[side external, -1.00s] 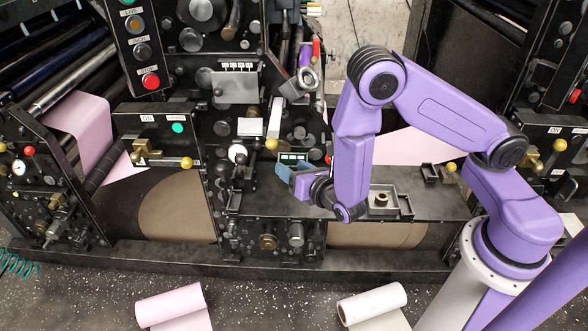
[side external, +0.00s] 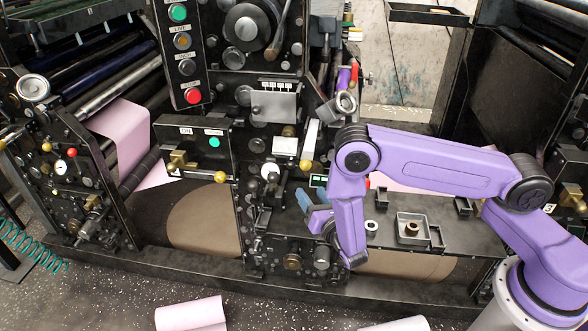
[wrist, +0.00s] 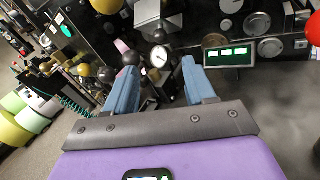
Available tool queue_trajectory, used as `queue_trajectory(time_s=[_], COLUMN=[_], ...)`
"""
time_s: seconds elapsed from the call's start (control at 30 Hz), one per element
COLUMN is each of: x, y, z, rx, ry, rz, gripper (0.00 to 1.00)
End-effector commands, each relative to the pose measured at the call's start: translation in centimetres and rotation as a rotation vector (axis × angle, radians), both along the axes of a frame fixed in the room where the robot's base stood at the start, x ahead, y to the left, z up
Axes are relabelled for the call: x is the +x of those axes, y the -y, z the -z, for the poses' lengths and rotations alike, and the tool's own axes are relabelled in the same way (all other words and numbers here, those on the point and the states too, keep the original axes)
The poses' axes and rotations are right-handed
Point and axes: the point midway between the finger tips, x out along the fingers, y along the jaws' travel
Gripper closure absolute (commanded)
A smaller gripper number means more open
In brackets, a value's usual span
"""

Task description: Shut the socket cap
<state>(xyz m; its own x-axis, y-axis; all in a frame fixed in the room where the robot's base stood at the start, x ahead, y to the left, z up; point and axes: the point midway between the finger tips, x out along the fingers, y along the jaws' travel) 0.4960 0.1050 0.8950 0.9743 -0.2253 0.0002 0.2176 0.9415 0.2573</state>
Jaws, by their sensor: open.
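I cannot make out for sure which part is the socket cap. In the wrist view a small round white-faced piece (wrist: 158,57) with a dark rim shows between my fingertips, which are apart from each other. In the side view a similar white-faced round piece (side external: 270,172) is on the black machine front, to the upper left of my gripper. My gripper (side external: 307,195) is low beside the machine panel, partly hidden by my own forearm. In the wrist view my gripper (wrist: 160,70) is open, its two blue fingers spread and holding nothing visible.
A red ball (wrist: 314,29) is at the right edge. A dark shelf with a square metal tray (side external: 411,230) and a white ring (side external: 371,226) lies right of my forearm.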

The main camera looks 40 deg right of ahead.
Motion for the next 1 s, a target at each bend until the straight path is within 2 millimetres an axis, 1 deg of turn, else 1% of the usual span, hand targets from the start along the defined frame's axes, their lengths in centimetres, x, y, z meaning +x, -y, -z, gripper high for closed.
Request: queue_trajectory(time_s=[0.03,0.1,0.4,0.6,0.8,1.0], x=[1.0,2.3,7.8,10.7,12.2,12.4], y=[0.4,0.7,2.0,2.5,2.9,2.9], z=[-0.1,0.0,-0.1,0.0,0.0,0.0], rx=[0.003,0.003,0.001,0.0,-0.002,-0.003], ry=[0.002,0.002,0.003,0.001,0.0,-0.001], rz=[0.006,0.004,0.004,0.001,0.0,-0.001], gripper=[0.46,0.46,0.46,0.46,0.46,0.46])
